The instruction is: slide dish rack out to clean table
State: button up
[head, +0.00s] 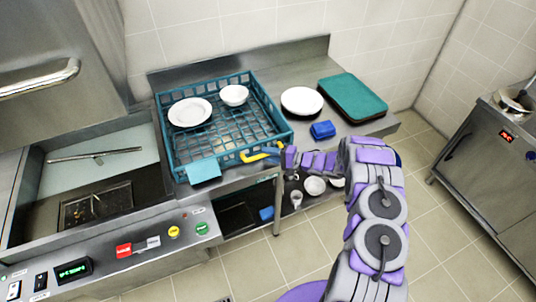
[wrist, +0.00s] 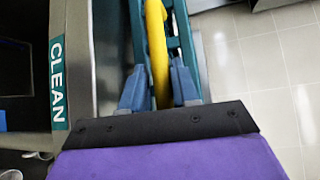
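The teal dish rack (head: 232,140) rests on the steel table (head: 302,125) to the right of the dishwasher. It holds a white plate (head: 190,112) and a white bowl (head: 234,95). A yellow handle (head: 262,155) is on its near right corner; it also shows in the wrist view (wrist: 158,50). My gripper (wrist: 159,88) has its two blue-grey fingers close on both sides of this handle and looks shut on it. A teal "CLEAN" label (wrist: 57,80) is on the table's front edge in the wrist view.
A white plate (head: 302,101), a teal tray (head: 352,98) and a blue sponge (head: 322,130) lie right of the rack. The open dishwasher bay (head: 95,205) is at left. Crockery (head: 314,186) is on a lower shelf. A steel counter (head: 492,160) stands far right across clear floor.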

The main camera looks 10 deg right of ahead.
jog(key=v, duration=1.6)
jog(key=shift+d+p, duration=0.4)
jog(key=shift+s, duration=0.15)
jog(key=w+d+r+n+t+h+b, duration=0.1)
jog(key=w+d+r+n+t+h, duration=0.15)
jog(key=w+d+r+h, duration=0.65)
jog(key=s+d+r+g+h, duration=0.15)
jog(key=s+r+h, duration=0.25)
jog(key=r+h, duration=0.7)
jog(key=s+a+r+n+g+y+b, duration=0.1)
jog(key=s+a+g+y, duration=0.1)
jog(key=s+a, duration=0.6)
jog(key=s+a+r+n+g+y, duration=0.2)
jog(key=s+a+g, duration=0.3)
jog(key=s, duration=1.8)
jog(key=s+a+r+n+g+y+b, duration=0.1)
jog(key=s+a+g, duration=0.3)
jog(key=s+a, duration=0.7)
jog(key=s+n+y, duration=0.1)
jog(key=s, duration=0.4)
jog(key=shift+r+b, duration=0.3)
